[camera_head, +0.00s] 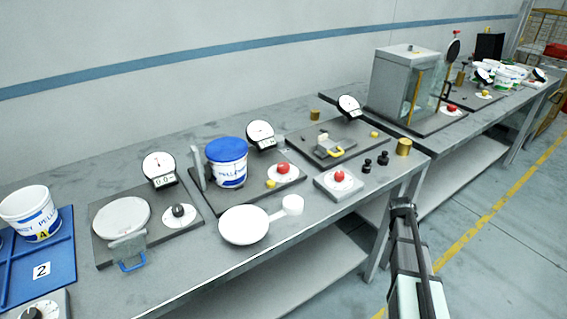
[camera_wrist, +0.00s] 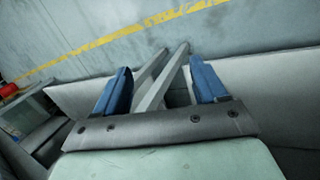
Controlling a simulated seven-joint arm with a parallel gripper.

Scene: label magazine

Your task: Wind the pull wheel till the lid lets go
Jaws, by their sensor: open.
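A white tub with a blue lid (camera_head: 227,150) stands on a dark plate (camera_head: 230,203) mid-bench, the lid seated on top. A grey upright (camera_head: 197,169) stands at its left and a round dial gauge (camera_head: 260,134) behind it. A red knob on a white disc (camera_head: 283,170) and a small yellow piece (camera_head: 271,184) sit at its right. I cannot tell which part is the pull wheel. My gripper (camera_head: 403,208) is off the bench's front right, apart from the tub. In the wrist view my gripper (camera_wrist: 163,82) is open and empty, its blue fingers spread above floor and grey bars.
A white pan (camera_head: 244,225) lies at the bench front. A scale plate (camera_head: 122,216) and blue tray (camera_head: 40,262) are left. A red-button box (camera_head: 339,183), black weights (camera_head: 383,158) and brass cylinder (camera_head: 403,147) are right. A glass cabinet (camera_head: 400,85) stands further back.

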